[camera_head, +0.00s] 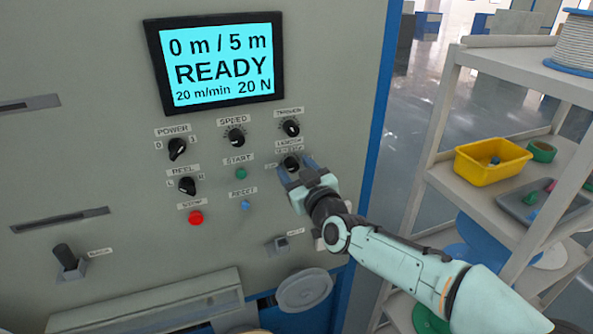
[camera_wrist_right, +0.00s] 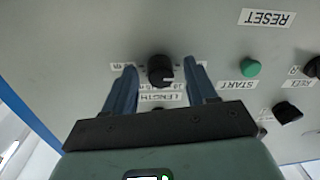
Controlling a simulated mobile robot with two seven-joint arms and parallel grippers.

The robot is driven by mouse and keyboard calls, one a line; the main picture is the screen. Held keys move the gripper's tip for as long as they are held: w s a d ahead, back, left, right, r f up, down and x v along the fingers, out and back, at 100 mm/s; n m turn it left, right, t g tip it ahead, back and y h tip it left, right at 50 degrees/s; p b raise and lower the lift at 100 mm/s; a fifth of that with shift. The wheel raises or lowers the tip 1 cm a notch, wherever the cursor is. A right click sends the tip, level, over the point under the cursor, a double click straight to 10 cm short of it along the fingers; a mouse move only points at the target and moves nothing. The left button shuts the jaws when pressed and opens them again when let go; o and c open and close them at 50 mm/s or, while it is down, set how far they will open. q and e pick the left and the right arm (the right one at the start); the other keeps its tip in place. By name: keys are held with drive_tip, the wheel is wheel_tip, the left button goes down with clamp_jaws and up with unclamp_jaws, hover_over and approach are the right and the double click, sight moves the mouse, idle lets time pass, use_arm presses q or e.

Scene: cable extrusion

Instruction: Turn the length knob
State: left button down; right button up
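The length knob (camera_head: 291,162) is a black round knob on the grey machine panel, below the tension knob (camera_head: 290,127). In the right wrist view the length knob (camera_wrist_right: 160,69) shows its white pointer line, with a LENGTH label beside it. My right gripper (camera_head: 295,169) is at the panel with its blue fingers on either side of the knob. In the wrist view my right gripper (camera_wrist_right: 162,82) is open, with a gap between each finger and the knob. The screen (camera_head: 220,65) reads 0 m / 5 m, READY, 20 m/min, 20 N. My left gripper is out of view.
Nearby on the panel are the speed knob (camera_head: 235,138), power knob (camera_head: 177,149), reel knob (camera_head: 187,185), green start button (camera_head: 240,173), blue reset button (camera_head: 245,204) and red stop button (camera_head: 196,217). A shelf with a yellow bin (camera_head: 490,163) stands at the right.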

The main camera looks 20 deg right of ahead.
drive_tip(key=shift+s, duration=0.1)
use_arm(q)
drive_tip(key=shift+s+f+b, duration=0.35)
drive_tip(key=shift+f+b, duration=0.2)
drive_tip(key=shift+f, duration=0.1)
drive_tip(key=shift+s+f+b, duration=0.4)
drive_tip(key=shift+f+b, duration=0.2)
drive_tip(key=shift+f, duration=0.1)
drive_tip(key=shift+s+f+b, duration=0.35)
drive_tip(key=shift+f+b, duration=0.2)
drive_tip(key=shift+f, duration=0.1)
use_arm(e)
drive_tip(key=s, duration=1.3)
drive_tip(key=shift+s, duration=0.15)
